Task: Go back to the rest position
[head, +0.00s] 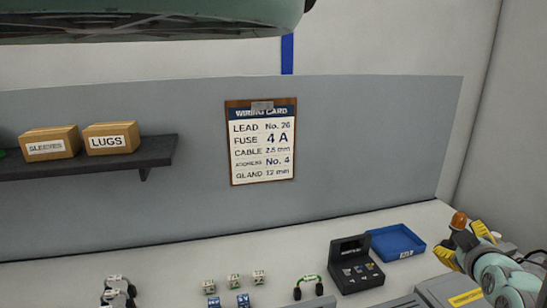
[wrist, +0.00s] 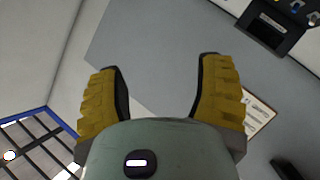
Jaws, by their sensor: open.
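My gripper (wrist: 162,66) is open in the wrist view, with its two yellow fingers spread apart and nothing between them. In the head view my gripper (head: 468,244) shows at the right edge, above the right end of the bench, where the arm partly hides what lies behind. The wiring card (head: 262,145) hangs on the grey back panel. Part of it also shows behind the right finger in the wrist view (wrist: 258,116).
A black device (head: 355,268) and a blue tray (head: 397,243) stand near my gripper. A green lead (head: 309,286) and several small labelled blocks lie left of them. A shelf (head: 85,158) carries sleeves and lugs boxes.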

